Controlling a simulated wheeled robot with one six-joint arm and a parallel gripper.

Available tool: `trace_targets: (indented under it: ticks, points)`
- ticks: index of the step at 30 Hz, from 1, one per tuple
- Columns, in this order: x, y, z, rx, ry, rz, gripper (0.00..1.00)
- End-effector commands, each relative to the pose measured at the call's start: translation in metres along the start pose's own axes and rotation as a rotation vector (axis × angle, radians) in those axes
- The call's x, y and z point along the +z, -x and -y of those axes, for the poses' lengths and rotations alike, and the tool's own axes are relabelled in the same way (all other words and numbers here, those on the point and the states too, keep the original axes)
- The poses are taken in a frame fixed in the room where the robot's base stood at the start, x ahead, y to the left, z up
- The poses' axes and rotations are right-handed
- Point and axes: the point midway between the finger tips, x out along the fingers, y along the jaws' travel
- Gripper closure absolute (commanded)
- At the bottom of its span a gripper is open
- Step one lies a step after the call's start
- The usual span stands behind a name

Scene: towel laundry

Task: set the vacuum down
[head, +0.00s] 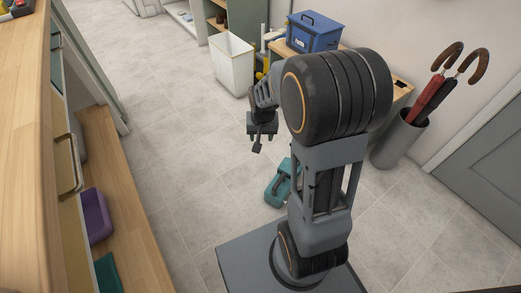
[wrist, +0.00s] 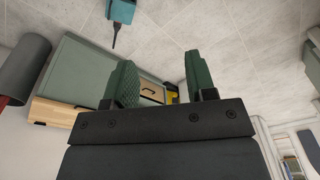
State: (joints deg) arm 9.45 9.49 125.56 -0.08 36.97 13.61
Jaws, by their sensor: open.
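The teal hand vacuum (head: 279,187) lies on the tiled floor in the head view, partly hidden behind my arm. In the wrist view the vacuum (wrist: 122,11) shows at the top edge, cut off, with a dark narrow part pointing down in the picture. My gripper (head: 260,138) is above the floor in the head view, up and left of the vacuum and apart from it. In the wrist view the two green fingers of my gripper (wrist: 160,65) stand apart with nothing between them.
A white bin (head: 232,67) and a blue toolbox (head: 314,35) on a wooden table are at the back. An umbrella stand (head: 397,140) holds umbrellas at right. The floor between is clear.

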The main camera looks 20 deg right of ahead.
Motion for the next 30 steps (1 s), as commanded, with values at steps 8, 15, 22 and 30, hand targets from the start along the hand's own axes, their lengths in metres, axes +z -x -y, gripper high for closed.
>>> trace_targets:
  ticks: [8, 15, 22, 30]
  points:
    - [0.08, 0.089, 0.016, -0.031, 0.26, -0.066, 0.49]
    - [0.118, 0.111, 0.014, -0.043, 0.373, -0.09, 0.49]
    - [0.126, 0.115, 0.011, -0.045, 0.397, -0.093, 0.49]
    - [0.125, 0.115, 0.011, -0.045, 0.396, -0.093, 0.49]
